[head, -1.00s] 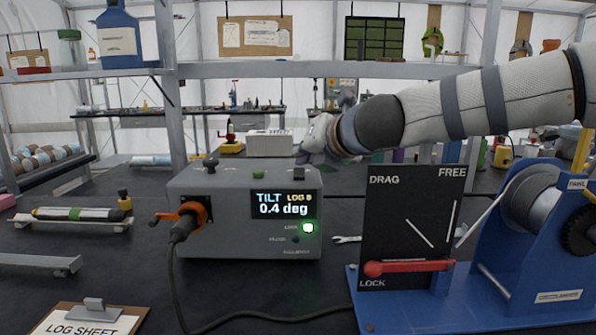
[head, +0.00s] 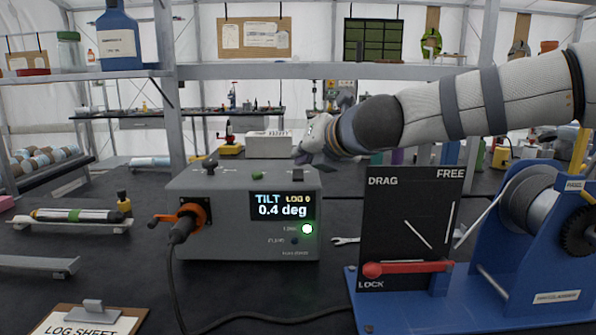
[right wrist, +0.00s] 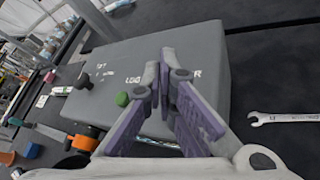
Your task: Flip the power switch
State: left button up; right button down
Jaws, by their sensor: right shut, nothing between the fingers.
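A grey instrument box (head: 215,225) stands on the dark bench in the head view. Its lit screen (head: 283,206) reads TILT, LOG 0, 0.4 deg. A small dark switch (head: 299,175) sits at the right of the box top, just below my right gripper (head: 306,159). In the right wrist view my right gripper (right wrist: 162,76) is shut and empty over the box top (right wrist: 195,50). Its fingers cover the place where the dark switch stands, beside a label ending in R. I cannot tell whether the fingertips touch the switch. My left gripper is out of view.
A green button (head: 257,175) and a black knob (head: 210,166) also stand on the box top. An orange-collared cable plug (head: 188,220) is at its left front. A blue winch stand (head: 400,315) with a black lever panel is to the right. A wrench (head: 346,240) lies between.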

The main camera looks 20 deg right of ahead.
jog(key=shift+f, duration=0.1)
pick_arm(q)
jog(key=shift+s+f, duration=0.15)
pick_arm(e)
jog(key=shift+w+f, duration=0.2)
jog(key=shift+f, duration=0.1)
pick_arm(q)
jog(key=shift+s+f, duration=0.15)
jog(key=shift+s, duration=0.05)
pick_arm(e)
jog(key=shift+w+d+f, duration=0.1)
jog(key=shift+w+f, duration=0.05)
jog(key=shift+f, duration=0.25)
dwell(0.3)
jog(key=shift+r, duration=0.15)
jog(key=shift+s+r, duration=0.2)
jog(key=shift+r, duration=0.25)
jog(key=shift+s+r, duration=0.2)
jog(key=shift+r, duration=0.25)
jog(key=shift+f, duration=0.1)
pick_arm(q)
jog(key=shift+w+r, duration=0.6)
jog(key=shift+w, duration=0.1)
pick_arm(e)
jog(key=shift+f, duration=0.1)
